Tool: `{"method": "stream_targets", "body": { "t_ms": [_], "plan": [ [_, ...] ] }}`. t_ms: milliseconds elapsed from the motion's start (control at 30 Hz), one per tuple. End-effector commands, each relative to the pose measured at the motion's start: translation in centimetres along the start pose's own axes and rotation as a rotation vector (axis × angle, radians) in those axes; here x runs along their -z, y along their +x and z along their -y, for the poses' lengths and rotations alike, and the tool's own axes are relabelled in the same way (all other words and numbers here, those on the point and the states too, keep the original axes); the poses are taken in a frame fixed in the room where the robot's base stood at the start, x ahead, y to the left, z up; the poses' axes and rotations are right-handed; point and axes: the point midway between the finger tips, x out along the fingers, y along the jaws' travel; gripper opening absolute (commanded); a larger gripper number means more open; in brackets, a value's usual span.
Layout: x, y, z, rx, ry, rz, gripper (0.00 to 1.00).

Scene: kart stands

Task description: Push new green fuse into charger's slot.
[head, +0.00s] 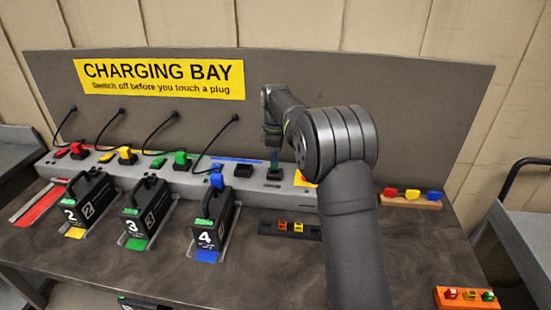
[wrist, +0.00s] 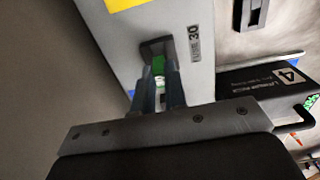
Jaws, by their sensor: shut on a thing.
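The green fuse (wrist: 158,66) shows between my gripper's fingertips (wrist: 160,82) in the wrist view. My gripper is shut on it. The fuse is at the dark slot (wrist: 151,47) in the grey charger (wrist: 192,82), beside a label reading 30. Its far end lies within the slot's outline; how deep it sits cannot be told. In the head view my gripper (head: 273,160) points down at the right part of the long grey charger (head: 255,197). The fuse is not clear there.
Battery packs 2 (head: 92,205), 3 (head: 147,212) and 4 (head: 211,222) stand in front of the charger. A black fuse strip (head: 265,229) lies near my arm. A plug rack (head: 413,203) and an orange fuse block (head: 447,299) are at right. Cables hang at left.

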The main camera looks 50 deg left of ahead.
Motion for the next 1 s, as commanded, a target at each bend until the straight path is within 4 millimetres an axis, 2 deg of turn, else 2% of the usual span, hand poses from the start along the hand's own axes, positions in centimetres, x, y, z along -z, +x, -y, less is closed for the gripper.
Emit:
{"method": "stream_targets", "body": {
  "t_ms": [1000],
  "plan": [
    [0.0, 2.4, 0.0, 0.001, 0.000, 0.000, 0.00]
  ]
}}
